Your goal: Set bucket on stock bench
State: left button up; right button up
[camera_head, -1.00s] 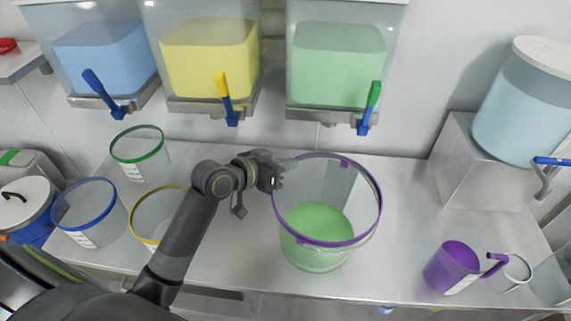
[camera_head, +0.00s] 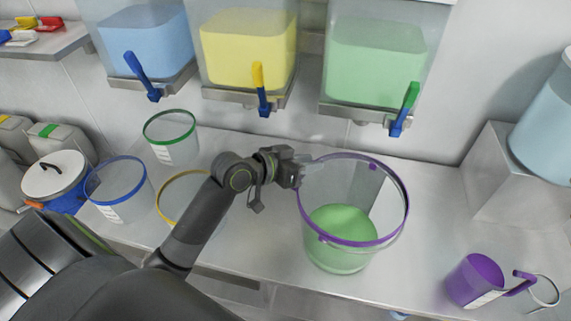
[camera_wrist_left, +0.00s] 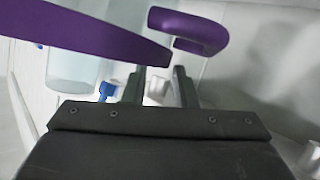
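A large clear bucket (camera_head: 335,258) with a purple rim and green material in it is at the middle right of the head view, over the steel bench (camera_head: 415,270). It looks upright; I cannot tell whether its base touches the bench. My left gripper (camera_head: 301,172) is at the left side of its rim and appears closed on it. In the left wrist view the purple rim (camera_wrist_left: 85,32) crosses close to the two fingers (camera_wrist_left: 158,88), which have a gap between them. The exact contact is partly hidden. My right gripper is in neither view.
Green-rimmed (camera_head: 170,143), blue-rimmed (camera_head: 118,190) and yellow-rimmed (camera_head: 172,205) buckets stand left on the bench. Blue, yellow and green hoppers (camera_head: 375,60) with valves hang behind. A steel block (camera_head: 505,185) is at back right.

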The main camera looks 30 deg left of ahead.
pick_arm(q)
jog(key=v, duration=1)
jog(key=shift+f, duration=0.1)
dwell(0.4)
